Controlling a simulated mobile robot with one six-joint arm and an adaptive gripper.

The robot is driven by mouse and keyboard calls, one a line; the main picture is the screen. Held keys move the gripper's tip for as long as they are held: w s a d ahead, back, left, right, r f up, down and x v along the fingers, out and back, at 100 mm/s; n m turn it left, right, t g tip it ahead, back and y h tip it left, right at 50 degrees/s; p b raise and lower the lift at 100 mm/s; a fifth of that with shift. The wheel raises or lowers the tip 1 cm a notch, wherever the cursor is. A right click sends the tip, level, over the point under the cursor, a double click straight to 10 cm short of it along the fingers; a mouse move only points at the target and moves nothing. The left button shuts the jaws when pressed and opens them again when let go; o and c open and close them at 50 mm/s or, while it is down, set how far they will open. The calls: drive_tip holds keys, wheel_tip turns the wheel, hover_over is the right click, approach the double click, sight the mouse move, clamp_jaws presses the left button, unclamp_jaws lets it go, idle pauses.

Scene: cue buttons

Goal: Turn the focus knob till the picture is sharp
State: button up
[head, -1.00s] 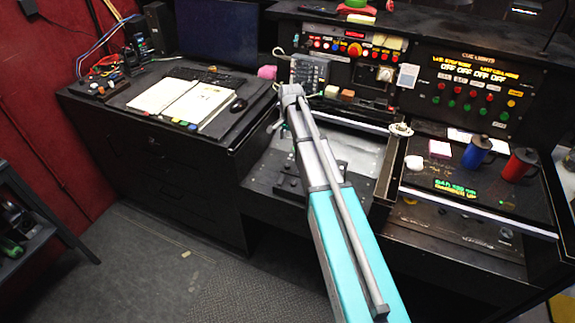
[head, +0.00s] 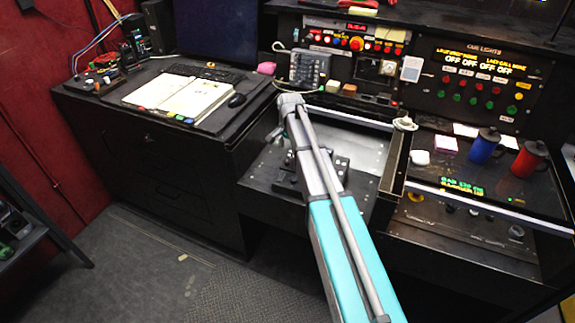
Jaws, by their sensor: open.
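My arm reaches up from the lower right to a grey joint (head: 290,101) above the middle of the desk. My gripper cannot be made out past that joint; the arm covers part of the area. I cannot tell which knob is the focus knob. Several small knobs, one of them (head: 415,211), sit on the dark front panel below the right shelf. A pale, blank-looking surface (head: 365,151) lies right of my arm, with dark fittings (head: 340,166) in front of it. The monitor (head: 216,28) at the back left is dark. No focus picture can be identified.
An open book (head: 180,95) and a mouse (head: 236,100) lie on the left desk. A cue-light panel (head: 480,85) stands at the right. A blue mug (head: 484,147) and a red mug (head: 528,160) stand on the right shelf. The floor (head: 150,270) at left is open.

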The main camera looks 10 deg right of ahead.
sight(287, 161)
drive_tip(key=shift+w+a+f+b, duration=0.1)
drive_tip(key=shift+f+b, duration=3)
drive_tip(key=shift+f, duration=0.35)
clamp_jaws()
